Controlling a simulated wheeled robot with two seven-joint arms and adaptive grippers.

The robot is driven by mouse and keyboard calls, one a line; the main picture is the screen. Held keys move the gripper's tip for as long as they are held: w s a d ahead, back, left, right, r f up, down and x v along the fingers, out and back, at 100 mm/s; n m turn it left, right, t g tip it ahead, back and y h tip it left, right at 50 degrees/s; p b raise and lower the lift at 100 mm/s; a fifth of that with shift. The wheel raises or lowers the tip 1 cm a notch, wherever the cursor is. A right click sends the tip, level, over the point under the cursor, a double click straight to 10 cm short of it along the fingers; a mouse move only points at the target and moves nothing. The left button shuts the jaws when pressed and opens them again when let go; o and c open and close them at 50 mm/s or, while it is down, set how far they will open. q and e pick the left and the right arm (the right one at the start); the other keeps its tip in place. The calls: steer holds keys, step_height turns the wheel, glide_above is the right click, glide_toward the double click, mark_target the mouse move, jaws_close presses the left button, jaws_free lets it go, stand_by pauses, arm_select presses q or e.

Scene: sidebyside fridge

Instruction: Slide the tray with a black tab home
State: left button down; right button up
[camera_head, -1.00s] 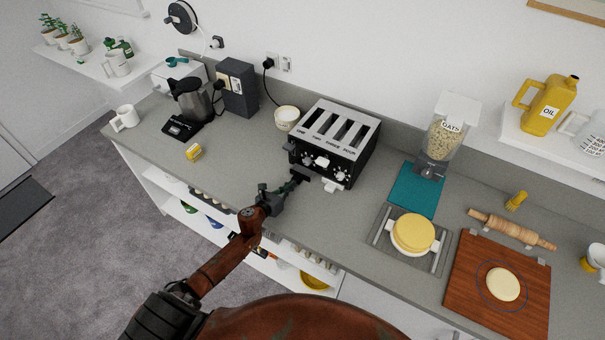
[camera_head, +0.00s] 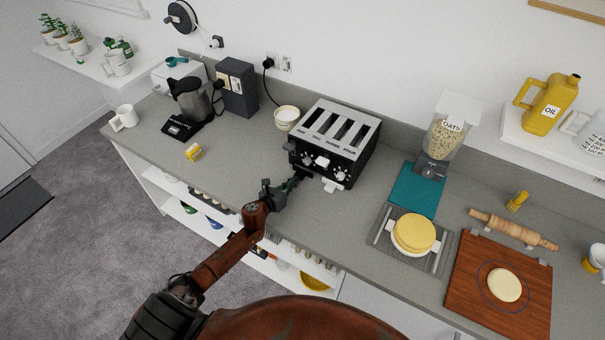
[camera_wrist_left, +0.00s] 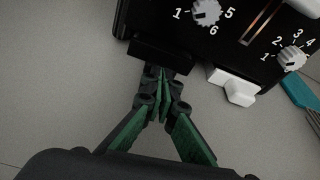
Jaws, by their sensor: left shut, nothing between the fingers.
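The black and silver toaster (camera_head: 335,140) stands against the back of the counter. A tray with a black tab (camera_wrist_left: 162,50) sticks out a little at the toaster's lower left front. A second tray with a white tab (camera_head: 331,185) sticks out further right; its white tab also shows in the left wrist view (camera_wrist_left: 233,86). My left gripper (camera_head: 296,179) is shut and empty. In the left wrist view its fingertips (camera_wrist_left: 160,78) are at the front of the black tab, touching or almost touching it. My right gripper is not in view.
A white bowl (camera_head: 287,117) stands left of the toaster. A teal mat (camera_head: 412,198) and an oats dispenser (camera_head: 443,135) are to its right. A yellow block (camera_head: 193,152) lies to the left. The counter in front of the toaster is clear.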

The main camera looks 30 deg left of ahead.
arm_select(q)
steer(key=shift+w, duration=0.25)
stand_by(0.5)
steer(key=shift+s, duration=0.1)
steer(key=shift+s+a, duration=0.2)
steer(key=shift+s, duration=1.95)
steer(key=shift+s+a+p, duration=0.1)
steer(key=shift+s+p, duration=0.2)
steer(key=shift+s, duration=0.45)
